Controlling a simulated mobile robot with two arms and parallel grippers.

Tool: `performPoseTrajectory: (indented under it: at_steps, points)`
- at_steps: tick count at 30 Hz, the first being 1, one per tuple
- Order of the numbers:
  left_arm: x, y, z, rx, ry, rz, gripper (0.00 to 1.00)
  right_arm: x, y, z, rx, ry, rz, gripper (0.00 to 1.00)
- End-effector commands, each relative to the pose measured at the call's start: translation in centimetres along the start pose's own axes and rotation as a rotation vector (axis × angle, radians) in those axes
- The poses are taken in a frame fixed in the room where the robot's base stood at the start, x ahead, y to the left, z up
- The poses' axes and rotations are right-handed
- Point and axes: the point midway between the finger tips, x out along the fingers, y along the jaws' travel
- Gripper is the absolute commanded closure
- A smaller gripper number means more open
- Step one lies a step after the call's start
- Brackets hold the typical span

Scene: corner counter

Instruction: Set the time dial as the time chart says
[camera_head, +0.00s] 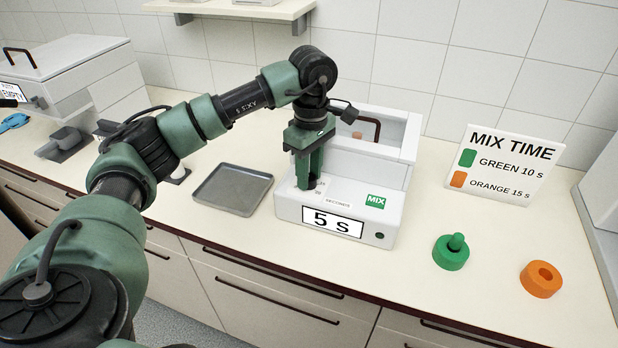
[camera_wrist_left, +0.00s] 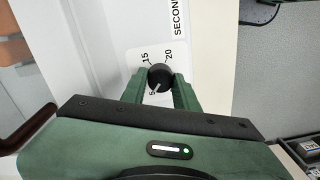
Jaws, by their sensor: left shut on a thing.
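The time dial (camera_wrist_left: 160,77) is a black knob with a white pointer, on the white mixer (camera_head: 290,208). Its pointer is toward the 5 mark; the marks 15 and 20 also show. The mixer's display (camera_head: 333,222) reads "5 s". My left gripper (camera_head: 306,186) reaches down onto the mixer top, and in the left wrist view its fingers (camera_wrist_left: 160,88) are shut on the dial from both sides. The dial is hidden in the head view. The time chart (camera_head: 503,165) reads "MIX TIME", green 10 s, orange 15 s. My right gripper is not in view.
A green MIX button (camera_head: 376,201) is on the mixer. A green piece with a peg (camera_head: 451,252) and an orange ring (camera_head: 541,279) lie on the counter to the right. A grey tray (camera_head: 232,189) lies left of the mixer. A white bin (camera_head: 75,75) stands far left.

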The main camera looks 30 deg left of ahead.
Motion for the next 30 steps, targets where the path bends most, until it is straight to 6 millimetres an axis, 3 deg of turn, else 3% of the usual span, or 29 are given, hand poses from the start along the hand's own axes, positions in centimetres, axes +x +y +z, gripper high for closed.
performPoseTrajectory:
  at_steps: [15,30]
  points:
    - [0.0,0.1,0.1,0.465,0.016,0.003,1.00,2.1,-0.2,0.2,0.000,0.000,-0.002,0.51]
    - [-0.1,0.1,0.1,0.689,0.023,0.002,1.00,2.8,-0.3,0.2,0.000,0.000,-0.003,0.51]
